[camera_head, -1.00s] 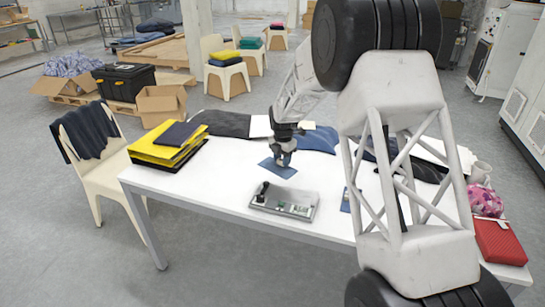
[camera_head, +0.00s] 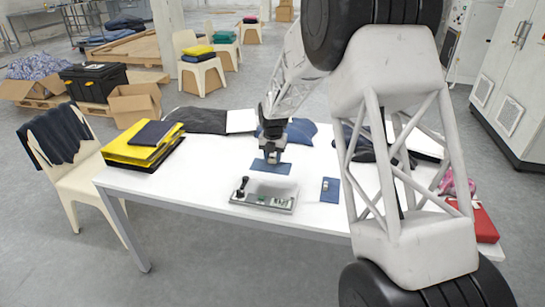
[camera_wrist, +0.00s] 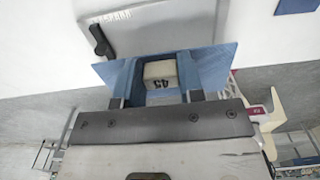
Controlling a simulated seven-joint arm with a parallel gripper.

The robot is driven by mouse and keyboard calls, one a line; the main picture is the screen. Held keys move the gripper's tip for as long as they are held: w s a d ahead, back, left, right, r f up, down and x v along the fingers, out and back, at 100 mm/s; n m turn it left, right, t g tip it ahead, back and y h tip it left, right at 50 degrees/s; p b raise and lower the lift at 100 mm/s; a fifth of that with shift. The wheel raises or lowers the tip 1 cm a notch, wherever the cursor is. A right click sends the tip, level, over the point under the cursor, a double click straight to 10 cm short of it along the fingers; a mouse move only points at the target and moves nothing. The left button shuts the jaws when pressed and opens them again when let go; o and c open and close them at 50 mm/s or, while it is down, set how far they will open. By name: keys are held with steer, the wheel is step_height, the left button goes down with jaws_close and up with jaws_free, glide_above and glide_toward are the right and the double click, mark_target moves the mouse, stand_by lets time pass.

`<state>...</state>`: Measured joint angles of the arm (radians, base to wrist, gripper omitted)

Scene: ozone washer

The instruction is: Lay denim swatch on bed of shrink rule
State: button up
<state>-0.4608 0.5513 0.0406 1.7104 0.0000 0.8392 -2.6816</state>
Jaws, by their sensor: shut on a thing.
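The denim swatch (camera_head: 271,166) is a flat blue piece just behind the shrink rule in the head view. In the wrist view the swatch (camera_wrist: 212,62) spreads out past both fingers. A beige block marked with dark digits (camera_wrist: 160,73) is on it between the fingers. My gripper (camera_head: 271,155) is shut on the swatch by this block; its fingers also show in the wrist view (camera_wrist: 155,92). The shrink rule (camera_head: 264,195) is a grey plate with a black handle at its left end. It also shows beyond the swatch in the wrist view (camera_wrist: 150,25).
Another small blue piece with a pale item on it (camera_head: 329,190) lies right of the shrink rule. Yellow folders (camera_head: 142,148) are at the table's left, and dark and blue cloths lie along the back. A red case (camera_head: 484,224) is at the right end.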

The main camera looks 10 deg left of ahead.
mark_target(273, 184)
steer(key=shift+f, duration=0.1)
steer(key=shift+f, duration=5.2)
steer(key=shift+f, duration=0.1)
steer(key=o, duration=1)
steer(key=shift+r, duration=3.9)
steer(key=shift+d+r, duration=0.1)
